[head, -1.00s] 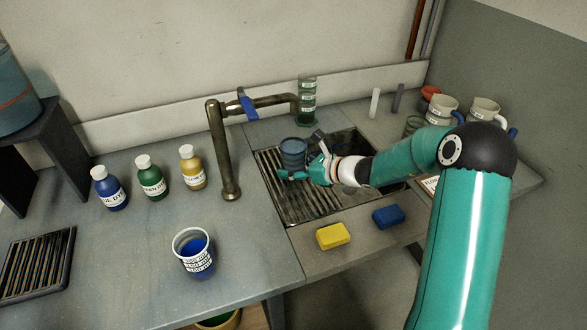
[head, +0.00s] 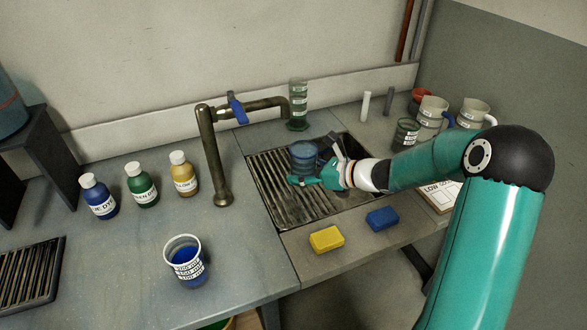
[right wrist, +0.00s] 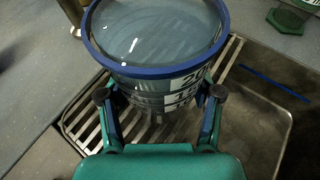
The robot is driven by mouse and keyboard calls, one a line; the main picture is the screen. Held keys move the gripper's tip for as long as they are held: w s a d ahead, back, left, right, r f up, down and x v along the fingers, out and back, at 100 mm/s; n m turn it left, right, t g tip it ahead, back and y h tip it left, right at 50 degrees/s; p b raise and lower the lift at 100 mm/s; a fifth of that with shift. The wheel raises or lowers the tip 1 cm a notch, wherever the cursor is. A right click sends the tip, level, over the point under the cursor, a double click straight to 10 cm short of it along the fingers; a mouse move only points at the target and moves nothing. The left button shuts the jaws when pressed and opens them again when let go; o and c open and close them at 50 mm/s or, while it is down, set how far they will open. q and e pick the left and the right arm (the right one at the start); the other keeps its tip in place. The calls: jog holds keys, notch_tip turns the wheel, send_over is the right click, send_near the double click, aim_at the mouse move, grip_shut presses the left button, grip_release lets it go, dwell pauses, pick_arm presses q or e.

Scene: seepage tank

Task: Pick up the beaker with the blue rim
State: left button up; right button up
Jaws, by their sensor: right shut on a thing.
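The beaker with the blue rim (head: 304,157) is a clear, bluish vessel above the slatted sink rack. In the right wrist view the beaker (right wrist: 156,45) fills the top middle, with its blue rim and white label marks; it looks close to upright. My right gripper (head: 316,176) is shut on it, with a finger on each side of its lower wall (right wrist: 160,98). I cannot tell for certain whether its base is clear of the rack. My left gripper is not in view.
The sink rack (head: 290,205) lies below, with the tap (head: 212,155) to its left. A white-rimmed beaker of blue liquid (head: 185,262) stands front left. Yellow (head: 326,239) and blue (head: 383,218) sponges lie in front. A green cylinder (head: 297,108) stands behind. Dye bottles (head: 141,185) stand left.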

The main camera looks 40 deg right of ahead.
jog(key=s+d+b, duration=0.1)
jog(key=s+d, duration=0.4)
jog(key=s, duration=0.6)
jog(key=shift+s, duration=0.3)
jog(key=shift+s, duration=0.15)
dwell(0.4)
